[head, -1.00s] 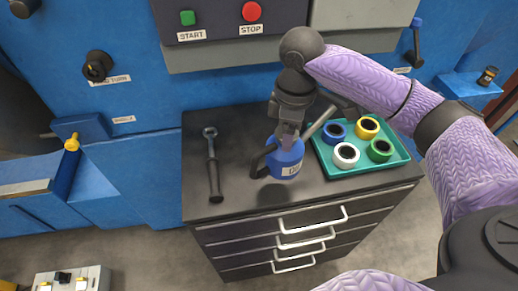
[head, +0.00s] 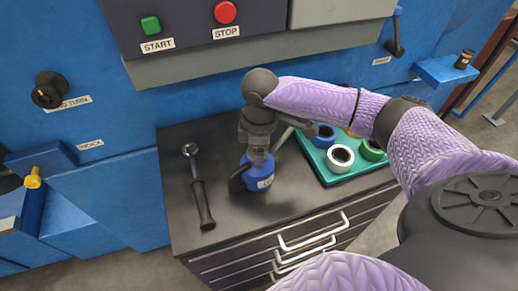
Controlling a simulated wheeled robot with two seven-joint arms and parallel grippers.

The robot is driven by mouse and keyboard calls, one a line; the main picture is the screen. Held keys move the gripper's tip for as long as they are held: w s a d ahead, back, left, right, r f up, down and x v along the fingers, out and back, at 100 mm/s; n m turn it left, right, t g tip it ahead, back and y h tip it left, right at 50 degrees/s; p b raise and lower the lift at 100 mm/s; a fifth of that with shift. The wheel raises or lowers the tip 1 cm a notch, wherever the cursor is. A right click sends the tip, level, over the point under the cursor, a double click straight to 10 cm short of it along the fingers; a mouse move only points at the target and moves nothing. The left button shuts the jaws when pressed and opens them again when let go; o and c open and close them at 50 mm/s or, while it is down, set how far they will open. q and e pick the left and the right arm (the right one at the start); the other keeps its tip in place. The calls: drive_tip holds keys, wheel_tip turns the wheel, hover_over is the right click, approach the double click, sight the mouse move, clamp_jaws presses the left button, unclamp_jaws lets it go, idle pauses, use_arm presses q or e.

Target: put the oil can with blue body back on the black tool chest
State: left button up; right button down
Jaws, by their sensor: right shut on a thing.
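The oil can with blue body (head: 261,178) is upright over the black top of the tool chest (head: 224,222). It has a dark handle on its left, a grey spout to the upper right and a white label. My right gripper (head: 259,158) is shut on its top from above. A shadow lies on the chest top in front of the can; I cannot tell whether its base touches the surface. My left gripper is not in view.
A ratchet wrench (head: 199,188) lies left of the can. A teal tray (head: 327,177) with several tape rolls stands to the right, close to the spout. The blue machine (head: 117,168) rises behind the chest.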

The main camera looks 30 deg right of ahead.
unclamp_jaws()
drive_tip(key=shift+f, duration=0.1)
drive_tip(key=shift+r, duration=0.4)
use_arm(q)
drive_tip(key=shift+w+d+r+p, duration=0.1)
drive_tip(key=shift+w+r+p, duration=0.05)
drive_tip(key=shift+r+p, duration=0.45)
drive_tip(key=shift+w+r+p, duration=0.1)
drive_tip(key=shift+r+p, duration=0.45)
drive_tip(key=shift+p, duration=0.05)
use_arm(e)
wheel_tip(320, 180, up, 12)
drive_tip(key=shift+f, duration=0.25)
